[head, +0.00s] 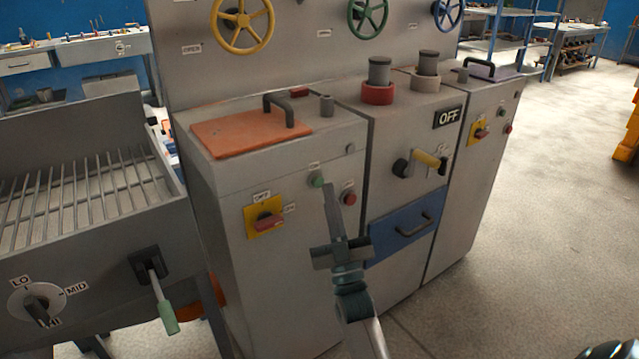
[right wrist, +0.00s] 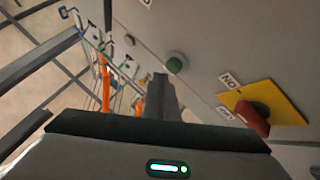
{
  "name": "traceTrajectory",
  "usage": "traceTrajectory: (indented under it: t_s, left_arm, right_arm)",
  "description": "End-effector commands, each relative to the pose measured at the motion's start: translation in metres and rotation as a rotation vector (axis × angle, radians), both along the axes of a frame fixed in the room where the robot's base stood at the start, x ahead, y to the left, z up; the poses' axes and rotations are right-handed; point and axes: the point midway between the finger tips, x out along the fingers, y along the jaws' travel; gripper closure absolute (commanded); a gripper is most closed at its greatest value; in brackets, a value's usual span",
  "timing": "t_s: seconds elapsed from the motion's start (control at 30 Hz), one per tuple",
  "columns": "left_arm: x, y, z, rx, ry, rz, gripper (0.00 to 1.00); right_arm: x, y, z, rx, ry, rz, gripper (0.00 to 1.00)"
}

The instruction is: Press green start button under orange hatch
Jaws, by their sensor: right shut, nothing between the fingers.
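The orange hatch (head: 250,130) lies closed on top of the left grey cabinet, with a black handle. The green button (head: 317,181) is on the cabinet front below the hatch; it also shows in the right wrist view (right wrist: 175,62). My right gripper (head: 327,188) is shut and empty, its fingertips just beside the green button in the head view. In the right wrist view the shut fingers (right wrist: 160,78) point close to the button, which stays visible past their tip. I cannot tell whether they touch. My left gripper is not in view.
A red button (head: 349,198) sits right of the green one. A yellow plate with a red rotary switch (head: 267,220) is to the lower left, also in the wrist view (right wrist: 258,115). A blue drawer (head: 403,229) and a grill unit (head: 75,200) flank the cabinet.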

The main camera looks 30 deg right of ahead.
Motion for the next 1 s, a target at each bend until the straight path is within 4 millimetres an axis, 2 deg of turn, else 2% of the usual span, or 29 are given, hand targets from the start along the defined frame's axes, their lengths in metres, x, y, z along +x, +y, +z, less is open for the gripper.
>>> traceTrajectory:
  t_s: [1.0]
  left_arm:
    - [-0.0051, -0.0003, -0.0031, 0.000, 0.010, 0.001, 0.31]
  right_arm:
    - [-0.0001, 0.0000, -0.0001, 0.000, 0.000, 0.000, 1.00]
